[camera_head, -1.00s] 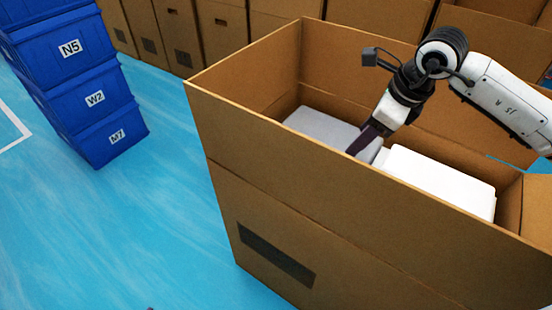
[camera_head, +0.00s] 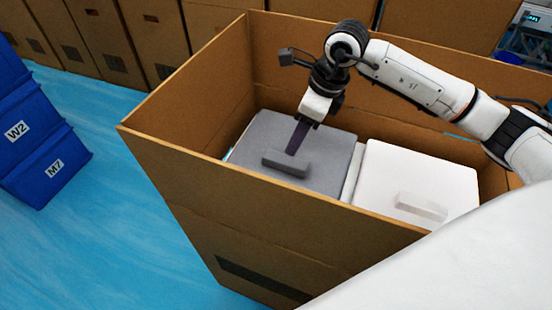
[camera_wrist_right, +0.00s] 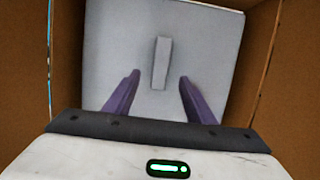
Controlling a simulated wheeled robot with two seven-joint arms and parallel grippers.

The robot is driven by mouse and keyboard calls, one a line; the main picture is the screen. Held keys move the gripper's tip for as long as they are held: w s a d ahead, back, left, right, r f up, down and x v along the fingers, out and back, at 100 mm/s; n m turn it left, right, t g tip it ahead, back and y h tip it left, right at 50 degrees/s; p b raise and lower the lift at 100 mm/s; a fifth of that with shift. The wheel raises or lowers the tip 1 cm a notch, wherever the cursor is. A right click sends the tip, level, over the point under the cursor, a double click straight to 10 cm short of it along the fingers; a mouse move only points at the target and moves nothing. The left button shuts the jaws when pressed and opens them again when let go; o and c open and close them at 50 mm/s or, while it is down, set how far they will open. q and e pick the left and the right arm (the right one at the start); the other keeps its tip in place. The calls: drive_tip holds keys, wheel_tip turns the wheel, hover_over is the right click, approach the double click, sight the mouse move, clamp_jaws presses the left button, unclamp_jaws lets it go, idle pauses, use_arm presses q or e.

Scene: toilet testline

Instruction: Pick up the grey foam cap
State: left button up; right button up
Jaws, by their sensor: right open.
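The grey foam cap (camera_head: 328,140) lies flat inside the large cardboard box, left of a white foam cap (camera_head: 415,175). A raised grey bar (camera_head: 287,164) sits on its top. My right gripper (camera_head: 293,152) points down over the grey cap, close to the bar. In the right wrist view the grey cap (camera_wrist_right: 205,55) fills most of the picture. The bar (camera_wrist_right: 161,62) stands ahead of and between the two purple fingers of my right gripper (camera_wrist_right: 158,92), which are apart and empty. My left gripper is not in view.
The cardboard box (camera_head: 200,175) has high walls around both caps. Blue crates (camera_head: 40,150) stand on the blue floor at the left, and more cardboard boxes (camera_head: 95,40) line the back. A white surface (camera_head: 460,265) covers the lower right corner.

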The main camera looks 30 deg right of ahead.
hover_over(286, 159)
drive_tip(key=s, duration=0.2)
drive_tip(key=f, duration=0.2)
drive_tip(key=d+f, duration=0.1)
drive_tip(key=f, duration=0.1)
drive_tip(key=shift+s+f, duration=0.1)
drive_tip(key=x, duration=0.5)
drive_tip(key=shift+w+f, duration=0.25)
drive_tip(key=shift+w, duration=0.15)
clamp_jaws()
